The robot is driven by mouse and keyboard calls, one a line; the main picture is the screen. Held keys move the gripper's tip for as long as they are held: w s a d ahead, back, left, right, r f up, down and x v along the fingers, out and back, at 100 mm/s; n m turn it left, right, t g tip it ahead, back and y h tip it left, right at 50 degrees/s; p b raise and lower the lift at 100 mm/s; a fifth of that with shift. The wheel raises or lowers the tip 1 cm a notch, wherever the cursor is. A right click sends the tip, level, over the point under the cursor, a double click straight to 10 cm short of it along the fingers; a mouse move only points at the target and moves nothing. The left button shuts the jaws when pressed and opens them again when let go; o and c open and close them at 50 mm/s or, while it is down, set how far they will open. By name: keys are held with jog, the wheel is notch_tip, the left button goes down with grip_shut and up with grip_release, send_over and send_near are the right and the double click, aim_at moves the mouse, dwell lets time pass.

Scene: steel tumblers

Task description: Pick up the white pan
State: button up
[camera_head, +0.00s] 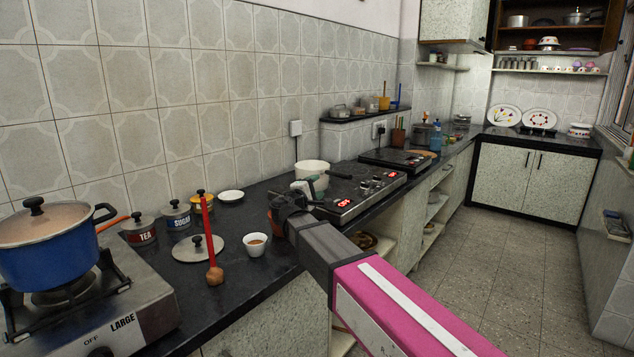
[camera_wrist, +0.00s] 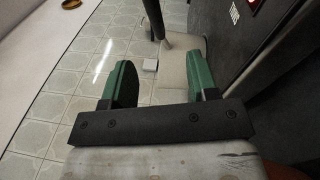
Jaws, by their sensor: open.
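The cooktop (camera_head: 365,190) has red displays. A blue pot (camera_head: 45,245) sits on a gas stove at left. Tea and sugar tins (camera_head: 138,231), a lid (camera_head: 198,249), a red-handled tool (camera_head: 207,230) and a small bowl (camera_head: 255,244) stand on the counter left of my gripper.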

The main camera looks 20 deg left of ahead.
aim_at(329, 174)
jog(key=x, duration=0.6)
jog(key=shift+w, duration=0.2)
jog(key=shift+a+r+x, duration=0.1)
jog(key=shift+r+x, duration=0.05)
jog(key=shift+x, duration=1.15)
jog(key=shift+a+r+x, duration=0.1)
jog(key=shift+x, duration=1.2)
grip_shut()
